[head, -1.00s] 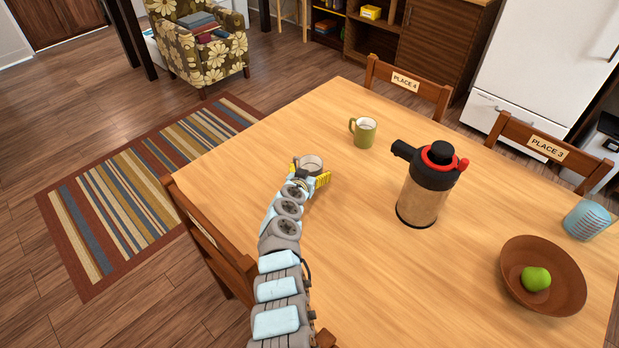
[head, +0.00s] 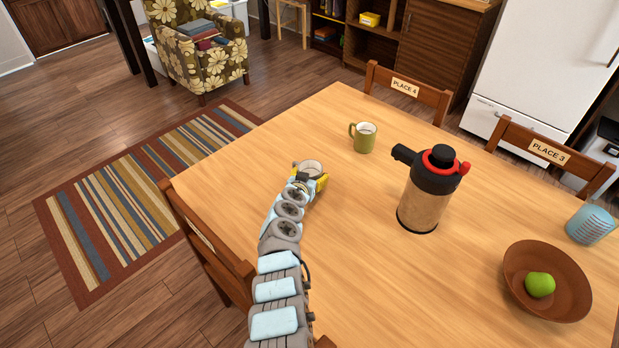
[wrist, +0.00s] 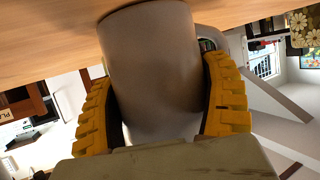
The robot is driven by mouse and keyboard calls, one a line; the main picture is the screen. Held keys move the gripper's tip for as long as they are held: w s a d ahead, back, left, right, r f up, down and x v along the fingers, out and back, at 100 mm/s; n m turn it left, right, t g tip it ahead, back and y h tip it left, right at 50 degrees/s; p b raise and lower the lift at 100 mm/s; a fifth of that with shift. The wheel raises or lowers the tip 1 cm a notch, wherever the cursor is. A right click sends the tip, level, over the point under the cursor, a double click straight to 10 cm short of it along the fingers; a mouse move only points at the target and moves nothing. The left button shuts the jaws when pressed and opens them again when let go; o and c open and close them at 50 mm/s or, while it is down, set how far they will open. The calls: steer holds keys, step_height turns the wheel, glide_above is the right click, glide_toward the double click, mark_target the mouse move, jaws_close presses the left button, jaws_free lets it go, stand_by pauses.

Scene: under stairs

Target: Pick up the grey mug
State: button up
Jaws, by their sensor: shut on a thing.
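The grey mug (head: 312,167) is at the end of my arm near the table's left edge; mostly its rim shows in the head view. In the wrist view the grey mug (wrist: 150,65) fills the middle, between two yellow ridged fingers. My gripper (head: 310,178) is shut on the mug's sides, and the same grip shows in the wrist view (wrist: 160,100). The wrist picture is upside down, with the wooden table at its top. I cannot tell whether the mug touches the table.
On the table (head: 330,270), a green mug (head: 364,138) stands behind, a flask (head: 428,190) to the right, and a brown bowl (head: 520,285) with a green apple (head: 540,285) at front right. A blue-striped cup (head: 590,222) is at the far right. Chairs border the table.

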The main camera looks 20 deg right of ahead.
mark_target(313, 163)
step_height(313, 163, up, 4)
steer(key=p, duration=0.2)
steer(key=shift+a+p, duration=0.1)
steer(key=shift+p, duration=0.3)
steer(key=s+a+r+p, duration=0.1)
steer(key=s+r+p, duration=0.1)
steer(key=s+r, duration=0.2)
steer(key=s+a+r+p, duration=0.1)
steer(key=s+r+p, duration=0.2)
steer(key=s, duration=0.6)
steer(key=shift+s+a+r, duration=0.35)
steer(key=shift+a+r, duration=0.05)
steer(key=shift+r, duration=0.6)
steer(key=o, duration=0.5)
steer(key=c, duration=0.5)
